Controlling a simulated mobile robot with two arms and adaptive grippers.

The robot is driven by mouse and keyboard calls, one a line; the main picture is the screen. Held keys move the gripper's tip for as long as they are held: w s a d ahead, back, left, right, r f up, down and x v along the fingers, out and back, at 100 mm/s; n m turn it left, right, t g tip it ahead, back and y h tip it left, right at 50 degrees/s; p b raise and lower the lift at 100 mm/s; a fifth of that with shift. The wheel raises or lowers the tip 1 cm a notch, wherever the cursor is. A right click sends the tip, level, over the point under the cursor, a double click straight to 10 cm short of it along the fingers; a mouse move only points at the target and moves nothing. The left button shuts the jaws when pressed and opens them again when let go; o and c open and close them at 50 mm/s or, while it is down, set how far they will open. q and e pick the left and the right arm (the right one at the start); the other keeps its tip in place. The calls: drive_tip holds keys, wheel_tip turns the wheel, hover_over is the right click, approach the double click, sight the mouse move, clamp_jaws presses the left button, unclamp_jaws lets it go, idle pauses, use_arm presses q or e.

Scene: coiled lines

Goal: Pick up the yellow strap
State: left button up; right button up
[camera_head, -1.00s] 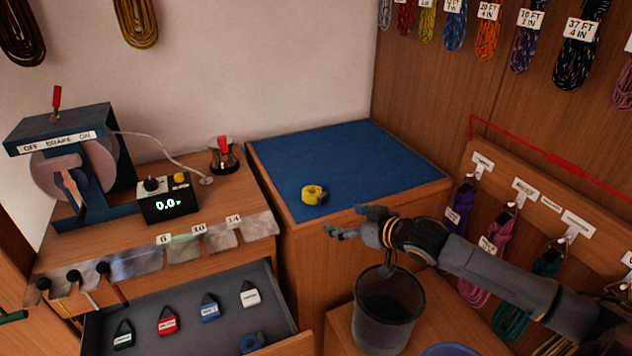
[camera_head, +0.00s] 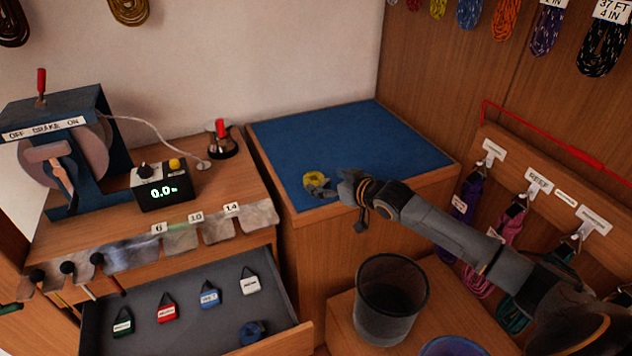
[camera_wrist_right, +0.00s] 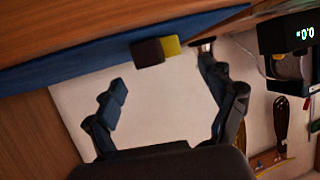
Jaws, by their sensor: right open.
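The yellow strap (camera_head: 313,178) is a small coil lying on the blue mat (camera_head: 345,140), near the mat's front left corner. My right gripper (camera_head: 327,190) is at its right and front side, low over the mat, and hides part of it. In the right wrist view my right gripper (camera_wrist_right: 158,76) has its fingers spread apart with nothing held. The strap (camera_wrist_right: 172,46) shows there as a yellow patch beside a dark block, ahead of the gap and nearer one fingertip. I cannot tell whether a finger touches it. My left gripper is not in view.
A dark bin (camera_head: 391,300) stands below my right arm. An open drawer (camera_head: 190,295) with labelled coloured pieces is at the lower left. A meter box (camera_head: 163,187) and a red-handled device (camera_head: 222,140) stand on the left bench. The mat behind the strap is clear.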

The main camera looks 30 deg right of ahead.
sight(315, 178)
drive_tip(key=x, duration=0.4)
drive_tip(key=shift+w+f, duration=0.2)
drive_tip(key=shift+w+a+f, duration=0.1)
drive_tip(key=shift+w, duration=0.1)
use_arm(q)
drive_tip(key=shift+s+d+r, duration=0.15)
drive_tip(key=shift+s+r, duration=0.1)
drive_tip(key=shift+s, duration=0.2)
use_arm(e)
drive_tip(key=shift+c, duration=0.4)
drive_tip(key=c, duration=1.1)
drive_tip(key=shift+c, duration=0.5)
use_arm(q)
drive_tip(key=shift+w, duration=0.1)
